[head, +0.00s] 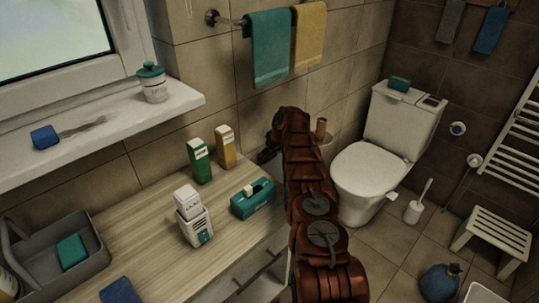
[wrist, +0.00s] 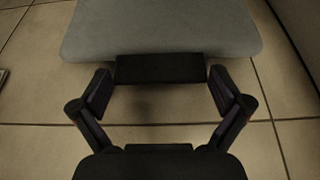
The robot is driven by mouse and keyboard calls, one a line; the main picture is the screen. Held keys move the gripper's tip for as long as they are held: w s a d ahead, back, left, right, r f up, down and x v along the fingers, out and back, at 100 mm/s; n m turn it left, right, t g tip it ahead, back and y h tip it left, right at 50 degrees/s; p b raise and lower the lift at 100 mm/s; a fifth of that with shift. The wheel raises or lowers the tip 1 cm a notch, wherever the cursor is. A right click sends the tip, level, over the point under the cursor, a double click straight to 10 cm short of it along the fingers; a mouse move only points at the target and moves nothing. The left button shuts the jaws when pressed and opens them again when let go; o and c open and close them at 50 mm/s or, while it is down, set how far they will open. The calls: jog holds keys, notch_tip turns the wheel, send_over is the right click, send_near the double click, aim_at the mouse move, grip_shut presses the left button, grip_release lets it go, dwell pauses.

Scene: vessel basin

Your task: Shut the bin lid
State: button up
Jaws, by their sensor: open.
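In the wrist view a pale grey panel with rounded corners (wrist: 160,30), which looks like the bin lid, fills the top. A dark block (wrist: 160,67) sits at its near edge. My gripper (wrist: 160,82) is open, with one finger on each side of the block and small gaps visible. I cannot tell how far the lid is tilted, and the bin's body is not visible.
A wooden counter (head: 150,225) stands left of my arm, with a teal box (head: 252,200), cartons and a grey caddy (head: 60,255). A toilet (head: 370,170) stands right of the arm. A stool (head: 495,235) and blue bag (head: 440,280) are on the tiled floor.

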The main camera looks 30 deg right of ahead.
jog(key=c, duration=1.3)
